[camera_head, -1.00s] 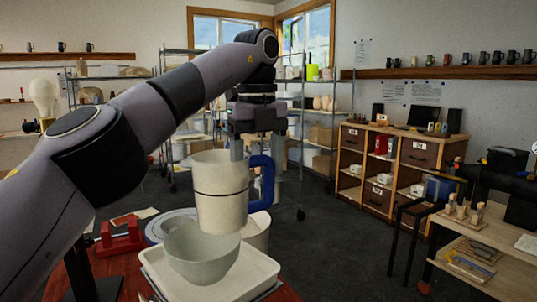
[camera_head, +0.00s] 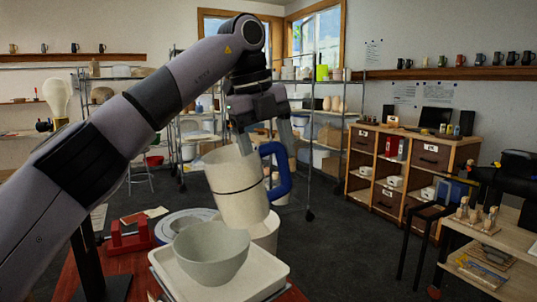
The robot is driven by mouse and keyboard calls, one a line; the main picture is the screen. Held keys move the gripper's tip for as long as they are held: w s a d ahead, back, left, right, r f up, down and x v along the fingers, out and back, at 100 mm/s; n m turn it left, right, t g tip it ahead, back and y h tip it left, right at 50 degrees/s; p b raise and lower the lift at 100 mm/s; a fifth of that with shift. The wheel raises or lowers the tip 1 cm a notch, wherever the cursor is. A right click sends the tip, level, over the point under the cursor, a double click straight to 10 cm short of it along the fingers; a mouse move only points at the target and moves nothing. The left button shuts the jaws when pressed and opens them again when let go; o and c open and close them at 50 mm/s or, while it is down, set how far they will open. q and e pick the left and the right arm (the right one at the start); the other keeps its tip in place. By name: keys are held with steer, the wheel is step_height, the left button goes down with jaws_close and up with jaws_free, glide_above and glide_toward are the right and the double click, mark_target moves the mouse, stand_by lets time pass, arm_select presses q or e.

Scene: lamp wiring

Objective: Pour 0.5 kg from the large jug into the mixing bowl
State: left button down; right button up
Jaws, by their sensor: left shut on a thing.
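The large jug (camera_head: 235,190) is cream with a dark line around it and a blue handle (camera_head: 283,176). My left gripper (camera_head: 265,140) is shut on it near the rim and handle. The jug is off the table, tilted a little with its mouth leaning left; its contents are hidden. The mixing bowl (camera_head: 210,258), pale grey-green, stands upright on a white square tray (camera_head: 267,277) in front of and below the jug. I cannot see inside it fully, and no stream shows. My right gripper is not in view.
Behind the bowl are a white tub (camera_head: 266,231), partly hidden, and a grey round disc (camera_head: 182,224). A red clamp-like tool (camera_head: 128,235) lies to the left on the reddish table. Shelving and a wooden cabinet (camera_head: 407,165) stand farther back.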

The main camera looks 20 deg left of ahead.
arm_select(q)
steer(key=shift+r+t+h, duration=0.5)
steer(key=shift+r, duration=0.15)
steer(key=shift+s+a+r+t+h, duration=0.25)
steer(key=shift+r+t+h, duration=0.1)
steer(key=shift+t+h, duration=0.15)
steer(key=shift+s+a+r+t+h, duration=0.2)
steer(key=shift+r+t+h, duration=0.1)
steer(key=shift+t+h, duration=0.2)
steer(key=shift+s+a+r+t+h, duration=0.2)
steer(key=shift+s+a+t+h, duration=0.45)
steer(key=shift+t+h, duration=0.35)
steer(key=shift+s+a+f+t+h+b, duration=0.3)
steer(key=shift+s+a+t+h+b, duration=0.3)
steer(key=shift+b, duration=1.4)
steer(key=shift+s+a+f+t+h+b, duration=0.25)
steer(key=shift+s+a+t+h+b, duration=0.3)
steer(key=shift+b, duration=1.45)
steer(key=shift+s+a+f+t+h+b, duration=0.1)
steer(key=shift+f+t+h+b, duration=0.15)
steer(key=shift+b, duration=0.6)
